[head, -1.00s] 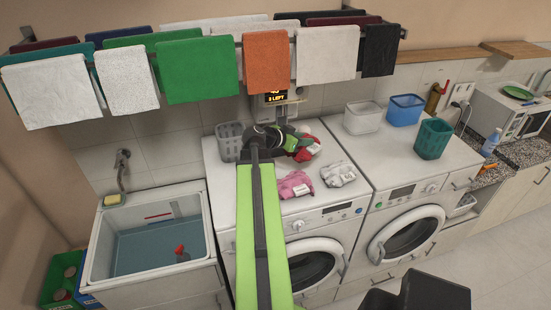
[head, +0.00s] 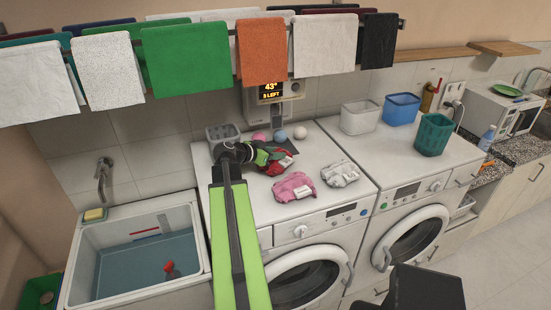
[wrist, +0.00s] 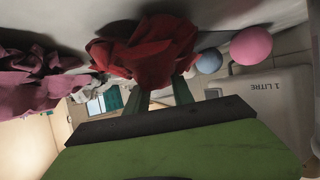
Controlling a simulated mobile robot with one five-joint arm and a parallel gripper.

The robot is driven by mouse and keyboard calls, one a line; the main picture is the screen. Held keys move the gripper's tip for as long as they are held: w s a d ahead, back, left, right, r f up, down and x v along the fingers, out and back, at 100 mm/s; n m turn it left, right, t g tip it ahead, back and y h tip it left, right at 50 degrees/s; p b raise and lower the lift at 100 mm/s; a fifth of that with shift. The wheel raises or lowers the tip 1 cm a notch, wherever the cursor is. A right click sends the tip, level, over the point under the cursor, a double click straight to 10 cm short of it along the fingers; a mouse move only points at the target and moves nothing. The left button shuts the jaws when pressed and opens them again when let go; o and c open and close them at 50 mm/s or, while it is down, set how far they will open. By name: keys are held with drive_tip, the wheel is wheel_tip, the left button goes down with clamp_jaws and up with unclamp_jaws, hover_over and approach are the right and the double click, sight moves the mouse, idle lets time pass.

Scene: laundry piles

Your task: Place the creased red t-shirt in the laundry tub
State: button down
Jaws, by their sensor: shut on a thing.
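The creased red t-shirt (head: 278,163) is at the back of the left washing machine's top. My gripper (head: 264,155) is shut on it. In the wrist view, the bunched red cloth (wrist: 150,50) sits at the tips of my gripper (wrist: 158,88). I cannot tell whether the cloth still touches the machine top. The laundry tub (head: 203,238) is at the lower left, beside the machine. It holds blue-grey water and a small red item (head: 171,267).
A pink garment (head: 293,187) and a whitish one (head: 340,173) lie near the machine's front. A grey basket (head: 222,137) and several balls (head: 280,136) are behind my gripper. Towels (head: 186,55) hang above. Soap (head: 95,214) rests on the tub's rim.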

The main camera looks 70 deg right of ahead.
drive_tip(key=shift+f, duration=0.15)
drive_tip(key=c, duration=1.4)
unclamp_jaws()
drive_tip(key=o, duration=0.3)
drive_tip(key=shift+s, duration=0.15)
drive_tip(key=shift+a+r, duration=0.2)
drive_tip(key=shift+r, duration=0.25)
drive_tip(key=p+v, duration=0.5)
drive_tip(key=v, duration=0.6)
drive_tip(key=shift+w+a, duration=0.2)
drive_tip(key=shift+w, duration=0.05)
